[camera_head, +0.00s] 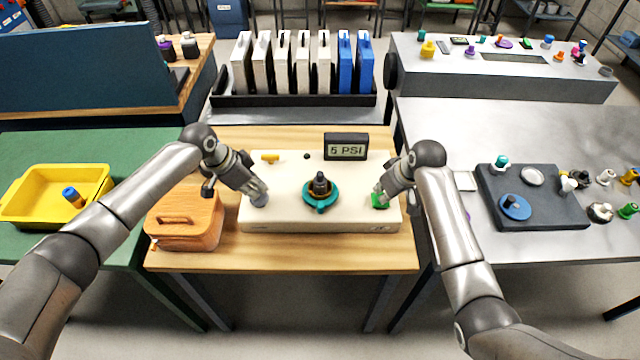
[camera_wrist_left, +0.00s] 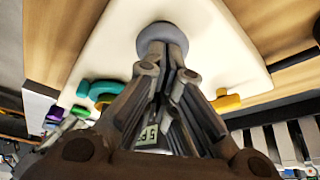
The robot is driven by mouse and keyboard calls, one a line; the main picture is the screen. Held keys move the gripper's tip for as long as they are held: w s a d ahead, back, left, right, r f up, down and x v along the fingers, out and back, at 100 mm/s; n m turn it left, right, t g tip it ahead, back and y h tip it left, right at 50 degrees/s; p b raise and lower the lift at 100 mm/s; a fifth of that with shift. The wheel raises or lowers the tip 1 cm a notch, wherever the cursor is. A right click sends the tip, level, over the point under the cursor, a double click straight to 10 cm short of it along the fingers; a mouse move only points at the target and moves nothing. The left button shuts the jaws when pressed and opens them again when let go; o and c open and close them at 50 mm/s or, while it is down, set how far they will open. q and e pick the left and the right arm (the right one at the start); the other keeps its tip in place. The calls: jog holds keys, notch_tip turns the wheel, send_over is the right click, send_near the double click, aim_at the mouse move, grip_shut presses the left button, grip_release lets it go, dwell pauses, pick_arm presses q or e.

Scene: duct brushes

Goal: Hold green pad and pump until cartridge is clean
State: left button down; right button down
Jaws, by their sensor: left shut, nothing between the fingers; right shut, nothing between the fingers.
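A cream-coloured station (camera_head: 290,222) lies on the wooden table. The green pad (camera_head: 379,201) is at its right side, and my right gripper (camera_head: 380,193) is shut with its fingertips at the pad, partly covering it. A dark cartridge (camera_head: 320,184) stands upright in a teal ring (camera_head: 321,205) at the middle. A grey round knob (camera_head: 260,200) is at the left side. My left gripper (camera_head: 256,192) is shut with its tips at this knob. In the left wrist view the knob (camera_wrist_left: 162,36) is just beyond the closed fingers. The display (camera_head: 346,147) reads 5 PSI.
An orange-brown box (camera_head: 184,220) stands close left of the station. A yellow lever (camera_head: 270,157) is at the station's back left. A rack (camera_head: 290,100) of white and blue panels stands behind. A dark tray (camera_head: 545,212) with parts lies on the right table.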

pick_arm(q)
jog(key=shift+f, duration=0.4)
jog(key=shift+r, duration=1.25)
notch_tip(320, 180, up, 7)
dwell(0.4)
pick_arm(e)
notch_tip(320, 180, up, 7)
dwell(0.7)
pick_arm(q)
jog(key=shift+f, duration=0.2)
